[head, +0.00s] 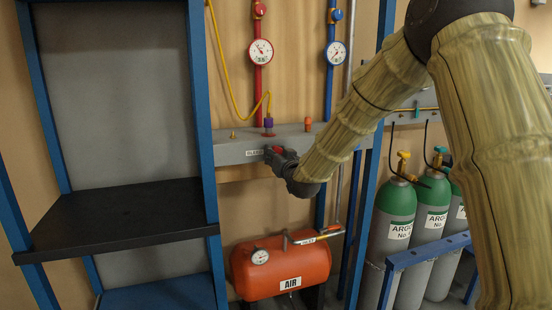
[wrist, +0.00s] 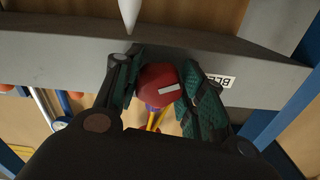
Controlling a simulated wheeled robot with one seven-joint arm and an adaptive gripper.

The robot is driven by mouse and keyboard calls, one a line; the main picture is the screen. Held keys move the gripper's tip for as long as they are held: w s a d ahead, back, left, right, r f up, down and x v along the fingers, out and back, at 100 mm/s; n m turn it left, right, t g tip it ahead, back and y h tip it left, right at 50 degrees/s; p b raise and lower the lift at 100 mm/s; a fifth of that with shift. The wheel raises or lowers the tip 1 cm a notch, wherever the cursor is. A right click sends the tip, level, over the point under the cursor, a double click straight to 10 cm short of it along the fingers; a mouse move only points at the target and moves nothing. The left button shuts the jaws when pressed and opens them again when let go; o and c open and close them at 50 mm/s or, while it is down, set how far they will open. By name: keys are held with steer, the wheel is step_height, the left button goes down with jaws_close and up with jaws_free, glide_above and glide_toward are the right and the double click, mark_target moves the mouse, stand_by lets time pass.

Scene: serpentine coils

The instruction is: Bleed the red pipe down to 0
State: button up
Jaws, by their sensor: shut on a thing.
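The red pipe (head: 258,80) runs down the wooden wall with a round white gauge (head: 260,51) on it; its needle is too small to read. Below it is a grey beam (head: 235,149) with a label (head: 255,153) that appears to read BLEED. A red bleed knob (wrist: 157,80) with a white mark on its face shows in the wrist view. My gripper (head: 279,155) is at the front of the beam, just right of the label. In the wrist view my gripper (wrist: 163,82) has its two fingers closed on either side of the knob. The knob is mostly hidden in the head view.
A yellow hose (head: 222,70) runs to a purple fitting (head: 268,122) on the beam. A blue pipe (head: 329,90) with its own gauge (head: 336,53) stands right. An orange air tank (head: 275,275) is below. A black shelf (head: 115,220) is left; green-topped argon cylinders (head: 395,210) are right.

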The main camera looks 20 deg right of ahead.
steer(key=shift+s+f+n, duration=0.1)
steer(key=shift+f+n, duration=0.2)
steer(key=shift+n, duration=0.2)
steer(key=o, duration=0.9)
steer(key=shift+d, duration=0.1)
steer(key=shift+o, duration=0.6)
steer(key=shift+r, duration=0.1)
steer(key=s, duration=1.2)
steer(key=shift+d, duration=0.25)
